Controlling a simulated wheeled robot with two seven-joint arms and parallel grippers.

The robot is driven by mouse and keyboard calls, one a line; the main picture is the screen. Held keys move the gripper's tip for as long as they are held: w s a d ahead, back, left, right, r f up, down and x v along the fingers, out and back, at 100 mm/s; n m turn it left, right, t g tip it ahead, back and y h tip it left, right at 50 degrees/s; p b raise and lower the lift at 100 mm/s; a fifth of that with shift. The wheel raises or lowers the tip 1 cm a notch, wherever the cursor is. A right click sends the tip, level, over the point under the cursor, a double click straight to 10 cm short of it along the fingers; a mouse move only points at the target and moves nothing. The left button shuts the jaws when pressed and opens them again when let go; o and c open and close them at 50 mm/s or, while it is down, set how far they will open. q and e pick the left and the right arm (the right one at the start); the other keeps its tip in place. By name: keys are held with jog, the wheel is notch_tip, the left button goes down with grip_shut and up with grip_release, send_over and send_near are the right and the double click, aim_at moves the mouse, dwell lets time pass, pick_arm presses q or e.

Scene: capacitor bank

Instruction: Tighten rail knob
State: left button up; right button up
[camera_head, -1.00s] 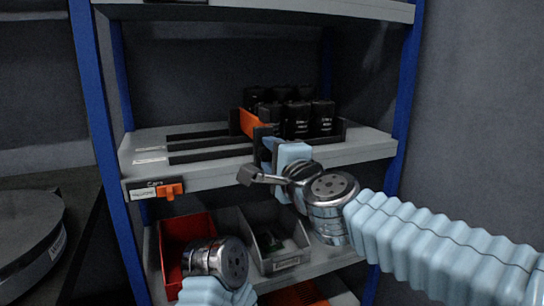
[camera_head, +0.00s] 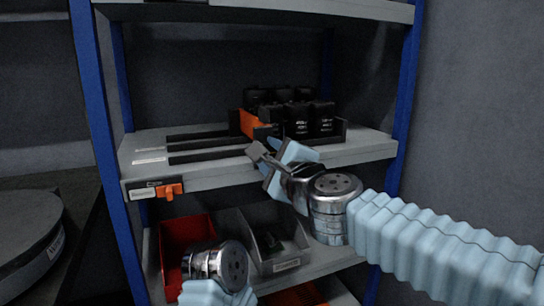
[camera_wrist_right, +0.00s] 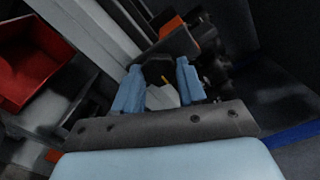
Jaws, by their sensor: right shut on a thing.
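The black rail knob (camera_wrist_right: 158,70) shows in the right wrist view between the two blue fingers of my right gripper (camera_wrist_right: 160,82). The right gripper is shut on the knob. In the head view my right gripper (camera_head: 281,160) is at the front edge of the middle shelf, below the orange divider (camera_head: 252,124), and hides the knob. The divider stands against the left side of several black capacitors (camera_head: 298,118). My left wrist shows low in the head view, but its fingers are out of sight.
The middle shelf (camera_head: 210,178) has dark rails, with free room left of the divider. An orange clip (camera_head: 170,191) sits on its front edge. A red bin (camera_head: 185,233) and a grey bin (camera_head: 280,262) stand on the shelf below. Blue posts (camera_head: 100,140) flank the rack.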

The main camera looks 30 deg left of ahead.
jog(key=shift+f, duration=0.1)
jog(key=o, duration=1.1)
jog(key=shift+c, duration=0.2)
jog(key=shift+d, duration=0.1)
jog(key=b+v, duration=0.1)
jog(key=v, duration=1.2)
jog(key=shift+s+d, duration=0.2)
jog(key=shift+d, duration=0.1)
